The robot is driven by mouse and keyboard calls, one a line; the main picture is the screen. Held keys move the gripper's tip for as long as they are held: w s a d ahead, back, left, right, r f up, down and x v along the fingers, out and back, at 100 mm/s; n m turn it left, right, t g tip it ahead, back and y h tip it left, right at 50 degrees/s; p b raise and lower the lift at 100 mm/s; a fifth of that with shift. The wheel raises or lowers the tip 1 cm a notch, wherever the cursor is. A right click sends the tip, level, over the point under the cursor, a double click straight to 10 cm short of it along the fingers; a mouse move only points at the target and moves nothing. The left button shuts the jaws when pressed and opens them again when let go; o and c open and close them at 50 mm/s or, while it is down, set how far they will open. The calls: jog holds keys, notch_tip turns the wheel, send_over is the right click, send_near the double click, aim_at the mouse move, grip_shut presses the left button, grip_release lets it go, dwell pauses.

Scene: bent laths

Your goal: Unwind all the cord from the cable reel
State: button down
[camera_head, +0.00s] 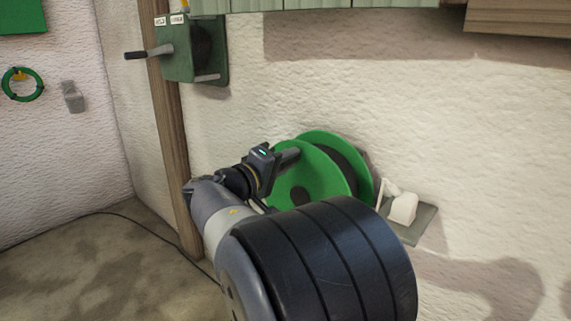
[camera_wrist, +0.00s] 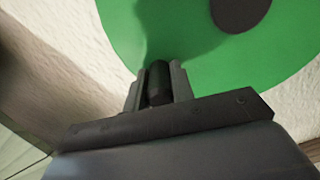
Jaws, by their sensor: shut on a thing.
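The cable reel (camera_head: 344,158) is green with two round discs and a dark core between them, mounted at the white wall. In the wrist view its front disc (camera_wrist: 270,62) fills much of the picture, with a dark round hub (camera_wrist: 240,12). My gripper (camera_head: 290,157) is at the upper left of the front disc. In the wrist view my gripper (camera_wrist: 158,82) is shut on a dark crank handle (camera_wrist: 159,80) in front of the disc's edge. Much of the reel's lower part is hidden behind my arm. I cannot make out the cord on the core.
A white fitting on a grey plate (camera_head: 420,222) sits right of the reel. A green box with a crank (camera_head: 190,48) hangs at the upper left by a wooden post (camera_head: 172,130). A green coil (camera_head: 23,84) hangs on the left wall. A thin dark cable (camera_head: 150,229) lies on the floor.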

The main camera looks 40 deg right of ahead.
jog(key=shift+f, duration=0.1)
jog(key=c, duration=1.2)
grip_release()
jog(key=a+p, duration=0.2)
jog(key=a, duration=0.8)
jog(key=shift+s+a, duration=0.4)
jog(key=shift+s, duration=0.05)
jog(key=d, duration=0.3)
jog(key=d+b, duration=0.1)
jog(key=d, duration=0.5)
jog(key=shift+w+d+b, duration=0.2)
jog(key=shift+w+b, duration=0.15)
jog(key=shift+b, duration=0.05)
jog(key=shift+w+d, duration=0.1)
jog(key=shift+d, duration=0.65)
